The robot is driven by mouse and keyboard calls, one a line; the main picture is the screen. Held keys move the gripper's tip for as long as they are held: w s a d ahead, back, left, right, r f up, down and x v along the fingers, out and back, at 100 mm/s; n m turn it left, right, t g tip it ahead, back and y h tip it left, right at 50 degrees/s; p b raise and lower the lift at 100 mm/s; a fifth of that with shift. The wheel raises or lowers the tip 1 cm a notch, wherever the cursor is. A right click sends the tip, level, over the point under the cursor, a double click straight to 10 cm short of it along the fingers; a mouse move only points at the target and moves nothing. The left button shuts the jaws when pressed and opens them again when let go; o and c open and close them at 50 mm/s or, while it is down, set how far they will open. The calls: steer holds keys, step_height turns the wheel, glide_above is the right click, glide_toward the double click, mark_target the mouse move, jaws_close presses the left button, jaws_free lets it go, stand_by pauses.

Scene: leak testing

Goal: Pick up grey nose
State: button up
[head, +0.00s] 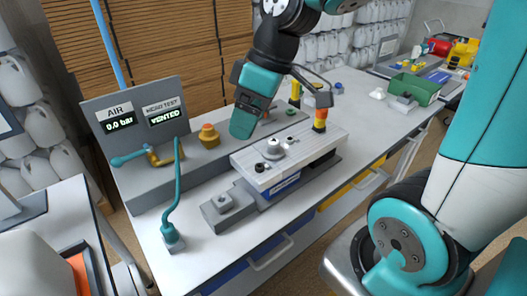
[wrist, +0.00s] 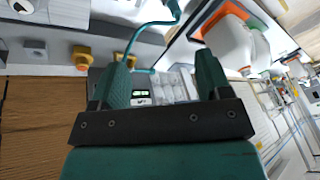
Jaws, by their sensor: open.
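A grey round flanged part (head: 272,150) stands on the slotted light-grey plate (head: 310,145) of the bench fixture, with small dark rings beside it. A grey block with a raised top (head: 223,203) sits in front-left of the plate. I cannot tell for certain which grey piece is the nose. My gripper (head: 243,125) hangs above the bench behind the plate, apart from these parts. In the wrist view its two teal fingers (wrist: 162,60) are spread with nothing held between them. The grey round part cannot be made out in the wrist view.
A test panel (head: 135,112) reading 0.0 bar and VENTED stands at the left, with a teal hose (head: 175,195) before it. A green bin (head: 415,88) stands at the right back.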

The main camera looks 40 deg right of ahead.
steer(key=w+d+f, duration=0.1)
steer(key=w+d, duration=0.4)
steer(key=d, duration=0.6)
steer(key=n+t+h, duration=0.1)
glide_toward(272, 142)
steer(key=p+x, duration=0.3)
steer(key=x, duration=0.1)
steer(key=shift+d, duration=0.15)
steer(key=p+x, duration=0.1)
steer(key=x, duration=0.1)
steer(key=p+x, duration=0.1)
steer(key=x, duration=0.2)
steer(key=shift+s, duration=0.25)
steer(key=shift+w+a+f, duration=0.15)
steer(key=shift+a+f, duration=0.1)
steer(key=shift+f, duration=0.3)
steer(key=c, duration=0.9)
steer(key=shift+w+r+t, duration=0.1)
steer(key=shift+r+t, duration=0.2)
steer(key=shift+r, duration=0.05)
step_height(272, 142, up, 18)
steer(key=b, duration=0.3)
steer(key=shift+r, duration=0.7)
steer(key=c, duration=0.4)
